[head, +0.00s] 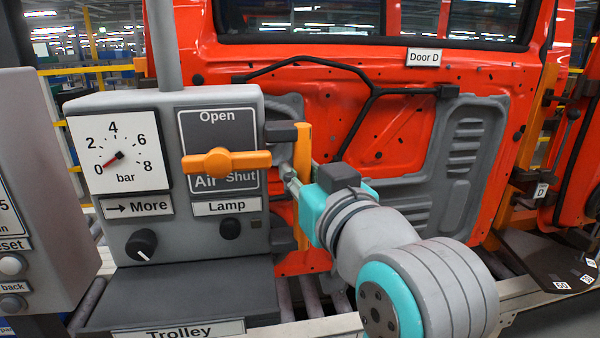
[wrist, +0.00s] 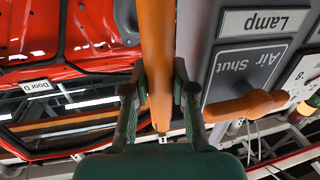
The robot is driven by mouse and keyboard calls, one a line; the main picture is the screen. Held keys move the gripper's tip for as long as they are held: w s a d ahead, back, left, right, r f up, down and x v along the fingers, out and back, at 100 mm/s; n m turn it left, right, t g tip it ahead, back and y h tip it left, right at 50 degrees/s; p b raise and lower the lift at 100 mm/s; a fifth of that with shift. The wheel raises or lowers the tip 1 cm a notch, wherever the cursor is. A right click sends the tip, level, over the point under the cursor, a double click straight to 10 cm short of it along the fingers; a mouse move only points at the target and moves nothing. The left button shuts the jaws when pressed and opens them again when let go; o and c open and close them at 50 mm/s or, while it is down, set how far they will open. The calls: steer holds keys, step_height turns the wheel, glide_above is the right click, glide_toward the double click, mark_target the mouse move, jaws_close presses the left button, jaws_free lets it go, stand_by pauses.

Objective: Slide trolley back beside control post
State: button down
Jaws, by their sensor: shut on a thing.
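The trolley's grey base (head: 180,298) carries a "Trolley" label and a grey panel box with a gauge, an orange air lever and a lamp knob. An upright orange bar (head: 304,150) stands at the box's right side. My gripper (head: 292,178) is shut on this bar. In the wrist view the bar (wrist: 157,40) runs between both fingers of my gripper (wrist: 158,90). A grey post (head: 35,190) with buttons, apparently the control post, is cut off at the left edge.
A red door panel (head: 400,130) labelled "Door D" hangs close behind the trolley and my arm. Rollers (head: 312,298) and a pale rail run below. The orange air lever (head: 225,162) lies level, close to the bar. Another red door part is at the right.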

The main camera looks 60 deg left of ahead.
steer(key=c, duration=0.9)
jaws_free()
steer(key=shift+c, duration=0.2)
steer(key=shift+d, duration=0.1)
steer(key=s+d, duration=0.1)
steer(key=d, duration=1)
steer(key=shift+s+d, duration=0.35)
steer(key=shift+s, duration=0.05)
